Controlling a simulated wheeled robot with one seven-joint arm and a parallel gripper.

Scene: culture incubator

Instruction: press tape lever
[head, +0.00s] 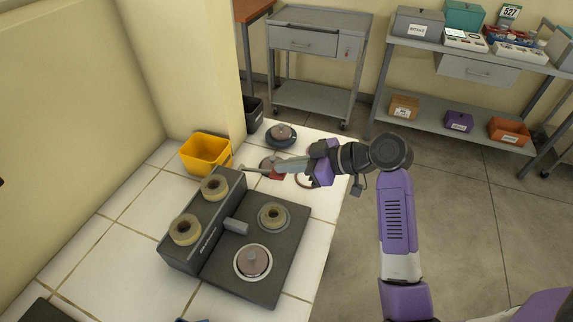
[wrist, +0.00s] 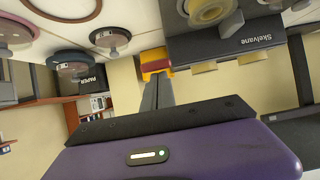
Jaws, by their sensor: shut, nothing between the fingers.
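The dark tape unit (head: 216,222) stands on the white tiled top in the head view, with a printed face. Two tan rolls (head: 214,186) sit on its raised back. A short grey lever-like block (head: 236,227) juts from its front face over the flat base. In the wrist view, the unit (wrist: 235,45) is at the upper right, upside down, lettered "Skelvane". My gripper (head: 246,168) is shut and empty beyond the unit's far end, apart from the grey block. Its fingers (wrist: 156,78) point at the yellow bin in the wrist view.
A yellow bin (head: 205,152) stands just left of my gripper. A round dark-based piece (head: 281,135) stands at the far corner. Shelves (head: 470,130) and a cart (head: 318,45) stand behind.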

